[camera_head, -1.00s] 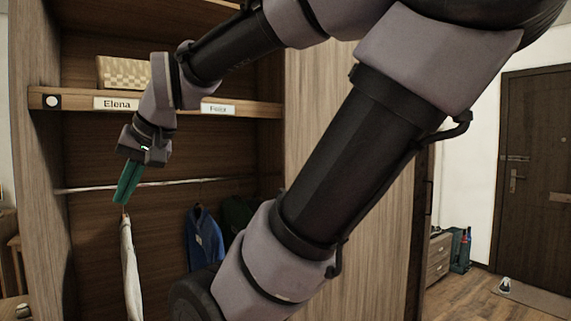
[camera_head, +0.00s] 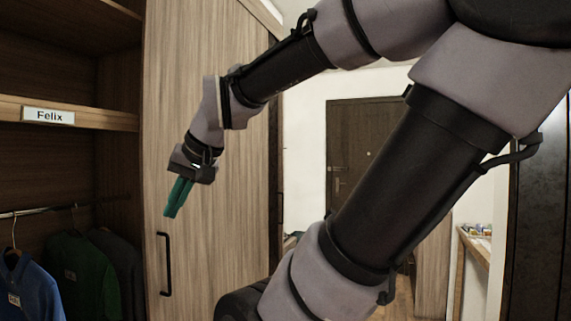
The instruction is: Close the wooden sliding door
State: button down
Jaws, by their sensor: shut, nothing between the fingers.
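The wooden sliding door (camera_head: 225,140) is a light wood panel covering the right part of the wardrobe. Its black bar handle (camera_head: 168,264) stands upright near the door's left edge. The wardrobe's left part is open, with a shelf (camera_head: 75,116) and hanging clothes in view. My gripper (camera_head: 172,211) has green fingers that are shut and empty. It points down and shows in front of the door, a little above the handle in the picture. I cannot tell how far it is from the door's surface. My arm hides part of the door's right side.
A hanging rail (camera_head: 65,209) crosses the open wardrobe, with a blue garment (camera_head: 30,287) and a green one (camera_head: 78,272) on it. A "Felix" label (camera_head: 48,115) is on the shelf edge. A dark room door (camera_head: 352,135) stands behind, at the right.

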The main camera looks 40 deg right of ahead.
aim_at(220, 241)
jog(key=z, duration=0.9)
jog(key=i+l+u, duration=0.45)
jog(key=i+l, duration=0.4)
